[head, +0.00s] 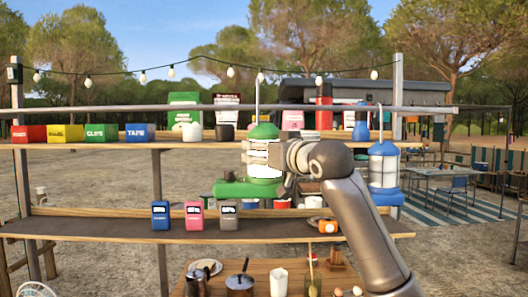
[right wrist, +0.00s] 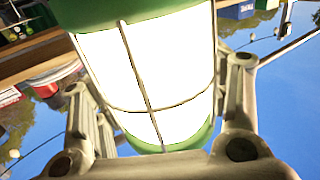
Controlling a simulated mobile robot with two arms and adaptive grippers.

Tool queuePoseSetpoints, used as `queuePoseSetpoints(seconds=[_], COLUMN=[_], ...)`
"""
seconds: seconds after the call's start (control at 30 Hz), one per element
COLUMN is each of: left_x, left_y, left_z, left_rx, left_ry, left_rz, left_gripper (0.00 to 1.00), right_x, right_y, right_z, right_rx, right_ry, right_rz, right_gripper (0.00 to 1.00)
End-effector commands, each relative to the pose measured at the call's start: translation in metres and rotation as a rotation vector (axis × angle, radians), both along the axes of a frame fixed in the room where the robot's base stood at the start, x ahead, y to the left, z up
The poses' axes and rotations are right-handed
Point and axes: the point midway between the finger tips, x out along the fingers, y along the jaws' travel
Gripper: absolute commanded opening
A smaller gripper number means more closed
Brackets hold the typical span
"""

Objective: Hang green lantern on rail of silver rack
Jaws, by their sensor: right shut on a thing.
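The green lantern (head: 264,131) is upright in the head view, with a green cap and white glass. My right gripper (head: 268,158) is shut around its glass body. In the right wrist view the caged white glass (right wrist: 150,75) fills the space between both fingers. The lantern's thin hook rises above the silver rack's rail (head: 200,109). I cannot tell whether the hook is in front of the rail or over it. A blue lantern (head: 384,170) hangs by its hook on the rail further right. My left gripper is not in view.
An upper shelf (head: 85,145) holds coloured boxes and jars behind the rail. A lower shelf (head: 100,229) carries several small devices and a mug. A table (head: 260,268) with pots stands below. The rail left of the green lantern is free.

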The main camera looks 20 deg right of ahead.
Motion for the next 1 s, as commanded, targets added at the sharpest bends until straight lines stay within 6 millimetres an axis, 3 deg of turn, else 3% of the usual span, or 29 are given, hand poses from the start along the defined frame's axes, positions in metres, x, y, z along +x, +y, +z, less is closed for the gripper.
queuePoseSetpoints(seconds=[0.9, 1.0], left_x=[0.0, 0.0], left_y=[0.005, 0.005], left_z=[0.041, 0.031], left_rx=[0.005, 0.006], left_ry=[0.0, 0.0], left_rz=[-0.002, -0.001], left_gripper=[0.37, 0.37], right_x=[0.066, 0.066], right_y=[-0.019, -0.019], right_z=[0.005, -0.008], right_rx=[0.002, 0.001], right_ry=[-0.006, -0.007], right_rz=[0.001, 0.002], right_gripper=[0.22, 0.22])
